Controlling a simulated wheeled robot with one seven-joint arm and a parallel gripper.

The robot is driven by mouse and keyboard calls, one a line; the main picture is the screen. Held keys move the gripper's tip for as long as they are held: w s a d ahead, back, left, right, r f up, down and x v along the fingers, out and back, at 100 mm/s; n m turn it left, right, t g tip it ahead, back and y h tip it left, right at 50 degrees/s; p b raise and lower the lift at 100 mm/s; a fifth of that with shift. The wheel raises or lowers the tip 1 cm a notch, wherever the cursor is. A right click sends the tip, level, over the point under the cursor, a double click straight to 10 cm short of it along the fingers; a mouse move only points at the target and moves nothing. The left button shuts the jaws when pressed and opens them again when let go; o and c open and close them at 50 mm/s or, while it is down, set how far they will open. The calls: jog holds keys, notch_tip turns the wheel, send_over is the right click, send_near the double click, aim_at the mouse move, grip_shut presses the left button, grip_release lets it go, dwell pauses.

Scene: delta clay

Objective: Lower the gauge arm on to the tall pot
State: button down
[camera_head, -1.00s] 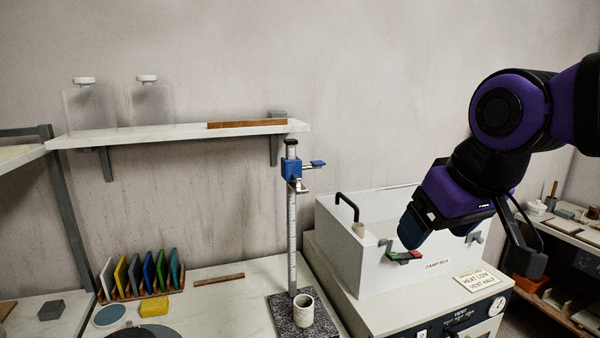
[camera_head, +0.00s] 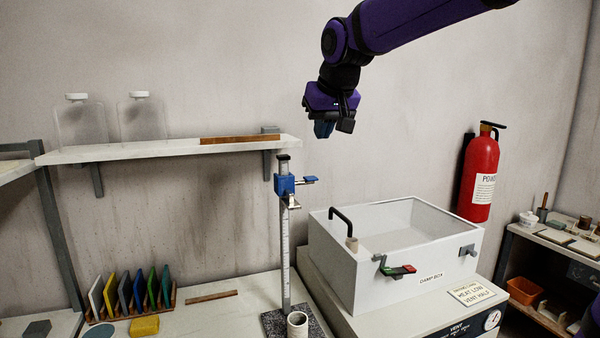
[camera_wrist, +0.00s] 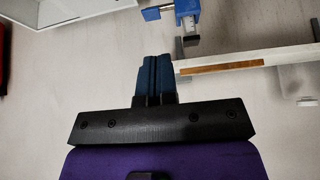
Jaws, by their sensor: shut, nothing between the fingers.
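The height gauge stands on a speckled base plate (camera_head: 274,322), with an upright graduated post (camera_head: 286,260). Its blue slider with the gauge arm (camera_head: 286,186) sits near the top of the post, pointing right. A pale pot (camera_head: 297,324) stands on the plate below the arm, with a clear gap between; its lower part is cut off by the frame edge. My gripper (camera_head: 324,130) is shut and empty, above and to the right of the slider. In the wrist view my shut fingers (camera_wrist: 153,78) point toward the wall, and the blue slider (camera_wrist: 186,8) shows at the top.
A wall shelf (camera_head: 170,149) with two clear jars is left of my gripper. A white damp box (camera_head: 390,262) with a black handle stands right of the gauge. A fire extinguisher (camera_head: 478,175) hangs on the wall. Coloured tiles (camera_head: 130,290) stand in a rack at left.

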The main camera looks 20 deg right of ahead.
jog(key=w+a, duration=0.1)
jog(key=w, duration=0.4)
send_over(299, 182)
notch_tip(299, 182, down, 8)
jog(key=shift+w+r, duration=0.15)
jog(key=shift+r, duration=0.1)
notch_tip(299, 182, down, 2)
jog(key=shift+f, duration=0.2)
jog(key=shift+s+f, duration=0.3)
jog(key=shift+f, duration=0.6)
notch_tip(299, 182, down, 29)
jog(key=shift+r, duration=0.15)
